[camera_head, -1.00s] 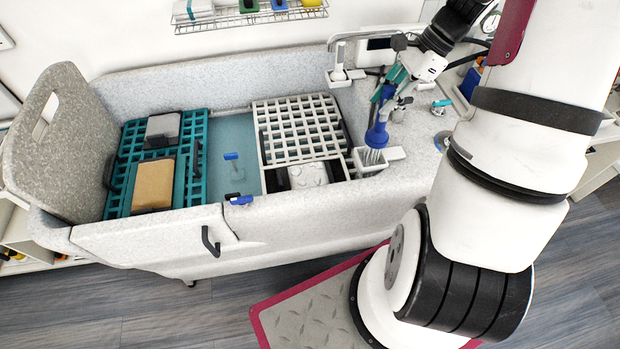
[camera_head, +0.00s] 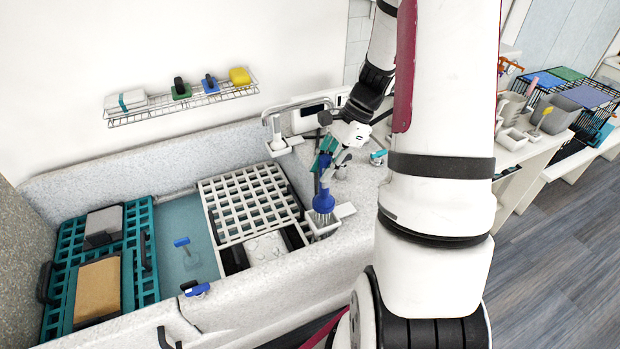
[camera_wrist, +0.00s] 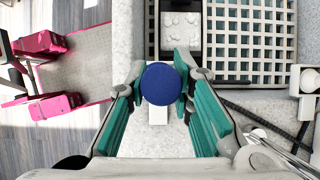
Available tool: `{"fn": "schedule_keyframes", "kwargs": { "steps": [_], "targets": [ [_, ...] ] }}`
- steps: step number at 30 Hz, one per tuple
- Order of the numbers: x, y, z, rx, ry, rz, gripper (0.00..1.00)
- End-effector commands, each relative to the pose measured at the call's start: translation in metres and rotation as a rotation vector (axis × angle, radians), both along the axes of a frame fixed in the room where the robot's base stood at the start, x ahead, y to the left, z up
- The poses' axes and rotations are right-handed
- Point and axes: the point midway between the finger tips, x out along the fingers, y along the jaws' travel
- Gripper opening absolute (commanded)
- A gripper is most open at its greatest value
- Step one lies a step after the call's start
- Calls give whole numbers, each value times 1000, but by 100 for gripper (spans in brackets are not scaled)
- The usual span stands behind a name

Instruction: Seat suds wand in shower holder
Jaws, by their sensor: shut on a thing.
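The suds wand (camera_head: 323,202) is blue with pale bristles at its lower end. My gripper (camera_head: 324,165) is shut on it and holds it roughly upright. In the wrist view the wand's round blue top (camera_wrist: 162,83) sits between the teal fingers of my gripper (camera_wrist: 162,76). The bristles are at a small white holder (camera_head: 342,211) on the tub's front right rim; I cannot tell whether they are inside it or just above. A white bracket (camera_head: 290,146) stands on the back rim; I cannot tell which fitting is the shower holder.
The tub holds a white grid (camera_head: 208,200), a teal rack (camera_head: 147,220) with a tan block (camera_head: 98,287), and a small blue-topped piece (camera_head: 183,243). A wire shelf (camera_head: 185,105) hangs on the back wall. A dark hose (camera_wrist: 255,117) runs near my gripper.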

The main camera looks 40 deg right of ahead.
Motion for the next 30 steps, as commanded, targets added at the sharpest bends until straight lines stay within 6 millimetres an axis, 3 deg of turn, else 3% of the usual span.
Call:
{"fn": "schedule_keyframes", "kwargs": {
  "steps": [12, 30],
  "targets": [
    [-1, 0, -31, -3, -10, -8, 0],
    [-2, 0, -35, -3, -12, -8, 0]
  ]
}}
